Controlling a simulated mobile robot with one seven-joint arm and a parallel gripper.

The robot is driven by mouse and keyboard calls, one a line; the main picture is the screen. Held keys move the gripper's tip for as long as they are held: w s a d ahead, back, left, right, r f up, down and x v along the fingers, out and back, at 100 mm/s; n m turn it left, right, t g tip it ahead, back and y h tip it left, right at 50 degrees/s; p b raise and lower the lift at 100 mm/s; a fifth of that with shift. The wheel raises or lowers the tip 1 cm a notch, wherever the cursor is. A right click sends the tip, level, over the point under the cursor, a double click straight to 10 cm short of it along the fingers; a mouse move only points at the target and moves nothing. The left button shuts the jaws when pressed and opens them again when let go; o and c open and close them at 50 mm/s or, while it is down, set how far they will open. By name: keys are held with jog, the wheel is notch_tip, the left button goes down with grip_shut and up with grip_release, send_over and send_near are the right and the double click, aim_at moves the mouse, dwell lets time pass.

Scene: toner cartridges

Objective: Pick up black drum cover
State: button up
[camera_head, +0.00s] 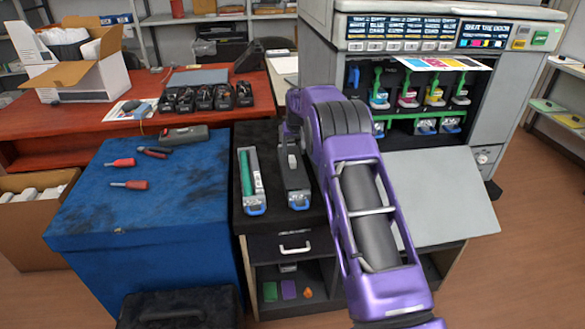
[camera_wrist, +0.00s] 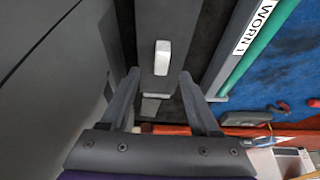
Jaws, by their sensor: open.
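A long dark grey-black piece, which looks like the black drum cover (camera_head: 297,183), lies on the black bench top, with a blue tab at its near end. In the wrist view the cover (camera_wrist: 160,22) runs up the middle, with a pale raised tab (camera_wrist: 163,58) on it. My gripper (camera_wrist: 158,76) is open, its two fingers on either side of the cover's line with the pale tab between and beyond their tips. I cannot tell whether the fingers touch it. In the head view my purple arm hides most of the gripper.
A green drum marked "WORN 1" (camera_wrist: 265,28) lies in a grey frame close beside the cover; it shows left of it in the head view (camera_head: 245,178). The printer (camera_head: 345,60) stands open at right, its grey panel (camera_head: 440,195) folded out. A blue-topped bench (camera_head: 95,195) holds tools.

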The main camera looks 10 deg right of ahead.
aim_at(293, 159)
jog(key=x, duration=0.4)
jog(key=shift+w+a+f, duration=0.1)
jog(key=shift+f, duration=0.15)
grip_shut()
